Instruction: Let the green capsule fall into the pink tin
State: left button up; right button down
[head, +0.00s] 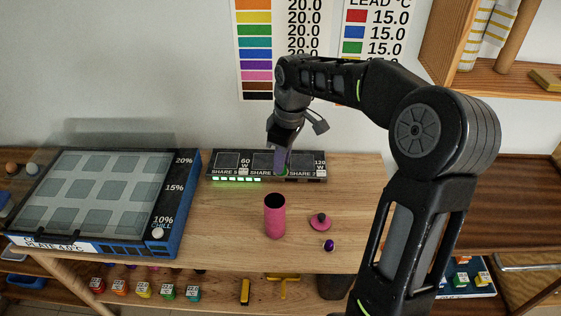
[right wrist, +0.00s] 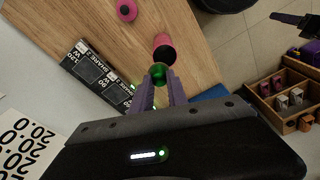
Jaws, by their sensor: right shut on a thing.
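My right gripper (head: 282,163) points down over the device panel at the back of the table, behind the pink tin. It is shut on the green capsule (right wrist: 158,72), which shows between the purple fingertips (right wrist: 159,82) in the right wrist view. The pink tin (head: 274,216) stands upright and open on the table; in the right wrist view (right wrist: 163,48) it lies just beyond the capsule.
A pink knobbed lid (head: 320,222) and a small purple ball (head: 328,245) lie right of the tin. The low black share panel (head: 225,160) stands behind it. A blue-edged plate tray (head: 182,205) fills the left.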

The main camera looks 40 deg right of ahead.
jog(key=shift+a, duration=0.15)
jog(key=shift+f+b, duration=0.3)
notch_tip(320, 180, down, 5)
jog(key=b, duration=0.4)
jog(key=shift+f, duration=0.2)
jog(key=c, duration=1.2)
grip_release()
jog(key=shift+c, duration=0.2)
jog(key=shift+r, duration=0.1)
